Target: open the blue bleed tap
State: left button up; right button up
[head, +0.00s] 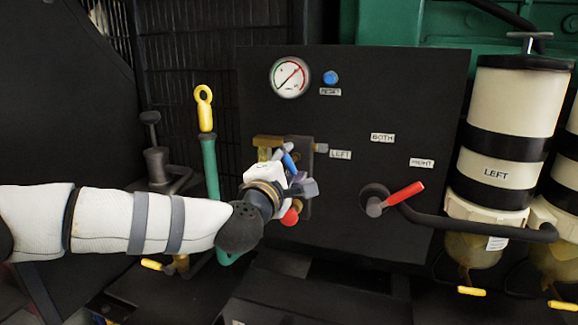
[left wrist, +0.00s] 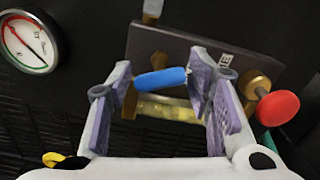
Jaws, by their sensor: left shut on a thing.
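The blue bleed tap (head: 289,162) sits on a small valve block on the black panel, left of the LEFT label. In the left wrist view its blue handle (left wrist: 161,79) lies across the space between the two finger pads. My left gripper (head: 294,183) reaches in from the left and is shut on this handle, though its grip is partly hidden in the head view. In the left wrist view my left gripper (left wrist: 160,76) shows a finger on each side of the handle. My right gripper is not in view.
A red knob (head: 290,217) is just below my gripper. A pressure gauge (head: 290,77) and blue reset button (head: 330,77) are above. A red selector lever (head: 403,194) and the LEFT filter (head: 509,130) stand to the right.

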pick_arm(q)
jog(key=o, duration=1.1)
jog(key=shift+f, duration=0.2)
jog(key=shift+r, duration=0.1)
jog(key=shift+s, duration=0.1)
jog(key=v, duration=1.2)
